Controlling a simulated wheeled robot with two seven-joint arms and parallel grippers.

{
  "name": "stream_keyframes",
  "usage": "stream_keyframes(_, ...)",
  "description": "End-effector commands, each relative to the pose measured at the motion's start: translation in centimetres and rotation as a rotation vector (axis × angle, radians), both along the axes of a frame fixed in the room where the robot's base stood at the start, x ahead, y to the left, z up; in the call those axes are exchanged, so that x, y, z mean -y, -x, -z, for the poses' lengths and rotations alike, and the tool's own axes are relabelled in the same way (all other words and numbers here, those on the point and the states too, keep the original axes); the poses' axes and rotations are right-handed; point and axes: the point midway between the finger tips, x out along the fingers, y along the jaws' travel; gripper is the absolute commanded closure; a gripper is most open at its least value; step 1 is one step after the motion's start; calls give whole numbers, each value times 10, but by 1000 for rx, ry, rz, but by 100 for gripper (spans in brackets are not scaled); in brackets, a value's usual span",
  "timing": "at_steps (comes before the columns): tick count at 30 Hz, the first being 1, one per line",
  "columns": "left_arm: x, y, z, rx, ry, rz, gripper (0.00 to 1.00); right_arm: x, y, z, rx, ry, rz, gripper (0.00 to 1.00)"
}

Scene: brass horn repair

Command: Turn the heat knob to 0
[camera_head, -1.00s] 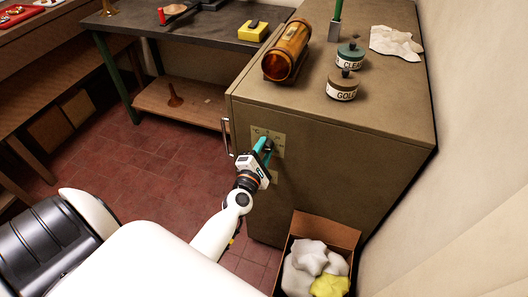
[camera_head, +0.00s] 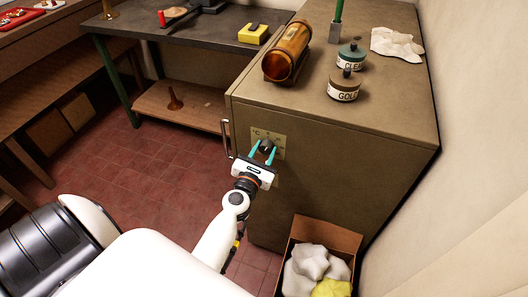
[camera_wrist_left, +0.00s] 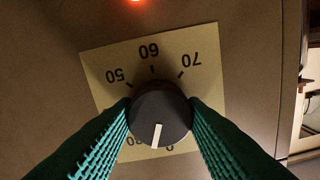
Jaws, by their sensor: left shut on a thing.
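The heat knob (camera_wrist_left: 160,112) is a round dark knob with a white pointer line, on a cream dial plate (camera_wrist_left: 100,75) fixed to the side of the brown cabinet. In the left wrist view its pointer points down and slightly left, just left of a partly hidden 0. The figures 50, 60 and 70 show upside down above it. My left gripper (camera_head: 263,150) is shut on the knob, with one teal finger on each side. The fingers and knob hide part of the lower scale. My right gripper is not in view.
A metal handle (camera_head: 227,138) stands out beside the dial plate. An open cardboard box (camera_head: 345,236) with crumpled material sits on the floor below. A red light (camera_wrist_left: 136,1) glows above the dial.

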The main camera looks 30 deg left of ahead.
Motion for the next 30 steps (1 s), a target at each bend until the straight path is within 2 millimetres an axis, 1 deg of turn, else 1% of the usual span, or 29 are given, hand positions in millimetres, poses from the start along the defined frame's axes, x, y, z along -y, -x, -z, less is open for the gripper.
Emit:
stream_keyframes(4, 1, 1, 1, 18, 91, -4, 85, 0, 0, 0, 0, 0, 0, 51)
stream_keyframes(18, 0, 0, 1, 76, 329, 1, 85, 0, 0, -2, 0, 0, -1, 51)
stream_keyframes(24, 0, 1, 2, 89, 386, -1, 85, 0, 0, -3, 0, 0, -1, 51)
stream_keyframes(30, 0, 1, 2, 93, 404, -1, 85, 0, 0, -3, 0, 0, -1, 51)
